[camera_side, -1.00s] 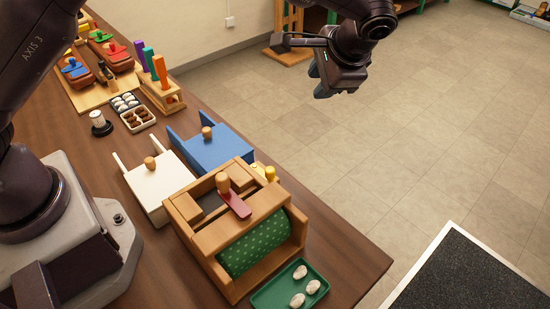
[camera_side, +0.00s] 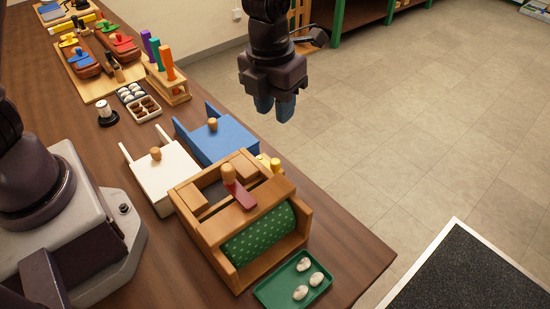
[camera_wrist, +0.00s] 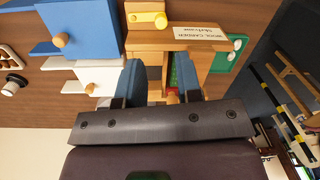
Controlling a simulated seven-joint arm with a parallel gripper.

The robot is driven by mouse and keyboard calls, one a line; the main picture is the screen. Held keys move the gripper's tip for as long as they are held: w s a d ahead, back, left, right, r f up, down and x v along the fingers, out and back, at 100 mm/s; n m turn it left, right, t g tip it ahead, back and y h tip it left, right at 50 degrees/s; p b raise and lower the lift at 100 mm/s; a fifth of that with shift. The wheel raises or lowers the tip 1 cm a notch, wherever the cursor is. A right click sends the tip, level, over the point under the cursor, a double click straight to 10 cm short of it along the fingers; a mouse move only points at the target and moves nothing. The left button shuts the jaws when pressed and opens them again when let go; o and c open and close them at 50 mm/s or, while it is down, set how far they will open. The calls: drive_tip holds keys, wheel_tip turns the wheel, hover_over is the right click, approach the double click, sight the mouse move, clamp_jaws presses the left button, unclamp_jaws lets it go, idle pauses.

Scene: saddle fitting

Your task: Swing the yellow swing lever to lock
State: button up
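The yellow swing lever (camera_side: 268,162) is a small yellow piece at the far side of the wooden box (camera_side: 278,254), mostly hidden in the side view. In the wrist view the yellow lever (camera_wrist: 146,18) shows more fully, lying against the box's end, with a round yellow knob. My gripper (camera_side: 274,106) hangs in the air with its blue fingers pointing down, beyond and above the box. In the wrist view my gripper (camera_wrist: 158,62) has its two fingers well apart with nothing held between them. The lever is beyond the fingertips, not touched.
The box holds a green dotted roller (camera_side: 258,238) and a red lever (camera_side: 239,194) with a wooden knob on top. Blue (camera_side: 215,142) and white (camera_side: 164,177) paddles lie beside it. A green tray (camera_side: 294,282) holds white pieces. The air around my gripper is clear.

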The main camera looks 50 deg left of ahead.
sight(275, 161)
drive_tip(key=f, duration=1.3)
drive_tip(key=shift+s+d, duration=0.25)
drive_tip(key=shift+d, duration=0.1)
drive_tip(key=shift+c, duration=0.2)
